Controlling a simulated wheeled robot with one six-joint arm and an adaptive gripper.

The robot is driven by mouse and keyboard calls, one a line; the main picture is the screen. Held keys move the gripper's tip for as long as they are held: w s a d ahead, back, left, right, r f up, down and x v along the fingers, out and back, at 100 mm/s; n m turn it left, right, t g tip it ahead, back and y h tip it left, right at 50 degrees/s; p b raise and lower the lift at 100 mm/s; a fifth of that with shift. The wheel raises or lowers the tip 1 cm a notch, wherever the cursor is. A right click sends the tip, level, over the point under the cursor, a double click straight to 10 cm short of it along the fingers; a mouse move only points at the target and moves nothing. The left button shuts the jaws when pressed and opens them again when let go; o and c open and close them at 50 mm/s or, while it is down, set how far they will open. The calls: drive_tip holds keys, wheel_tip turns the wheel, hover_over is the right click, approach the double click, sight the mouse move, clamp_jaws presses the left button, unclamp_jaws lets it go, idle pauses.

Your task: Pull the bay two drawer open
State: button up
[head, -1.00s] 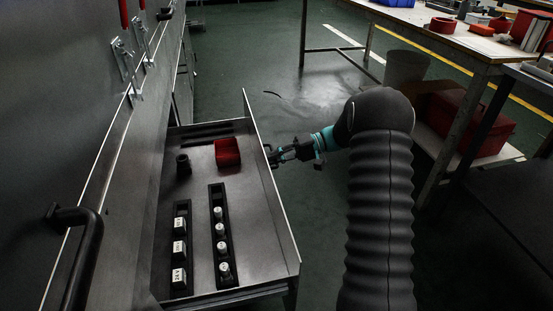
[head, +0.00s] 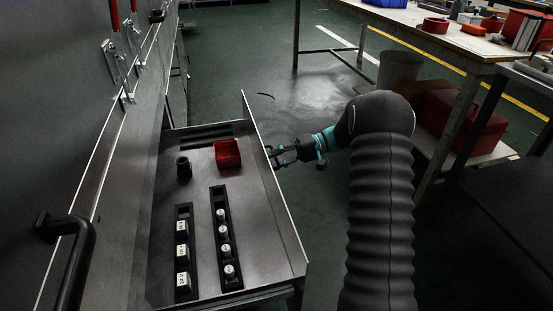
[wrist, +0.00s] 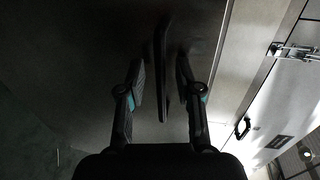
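The drawer (head: 262,222), which I take for the bay two drawer, stands out from the grey dryer wall, its inside exposed. It holds a red bin (head: 228,154), a dark cylinder (head: 184,168) and two black racks with white-topped pieces. My gripper (head: 276,155) is at the outer side of the drawer's front panel. In the wrist view, a dark bar handle (wrist: 162,60) stands on the panel between my two fingers (wrist: 160,80). A gap shows on each side of the bar, so the fingers look open around it. Contact behind the bar is hidden.
A black handle (head: 75,262) sticks out of the wall at lower left. A workbench (head: 455,48) with boxes stands at the right, with a bin (head: 400,72) and a red box (head: 463,125) by it. Green floor (head: 265,60) is clear beyond the drawer.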

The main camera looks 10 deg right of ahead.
drive_tip(key=v, duration=1.2)
idle(0.3)
